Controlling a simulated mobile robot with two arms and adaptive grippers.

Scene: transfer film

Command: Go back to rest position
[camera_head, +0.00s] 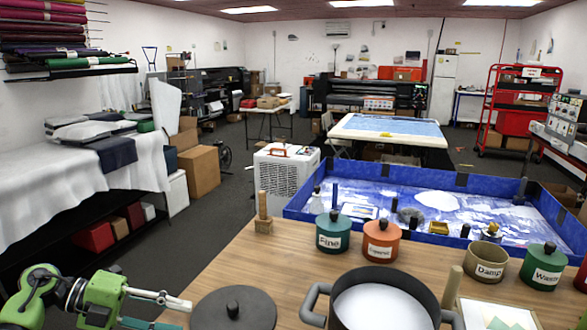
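My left gripper (182,315) comes in at the lower left, on a green and grey arm. Its two pale fingers are apart with nothing between them, so it is open. It is just left of a dark round lid (233,308) on the wooden table (240,262). A large dark pot (315,307) with white contents stands to the right of the lid, apart from the gripper. My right gripper is not in view.
Lidded jars line the table's back: a green "Fine" jar (333,233), an orange jar (381,241), a "Damp" pot (486,263) and a green "Waste" jar (544,267). A blue-walled tray (300,200) lies behind. Dark floor (215,215) is open at left.

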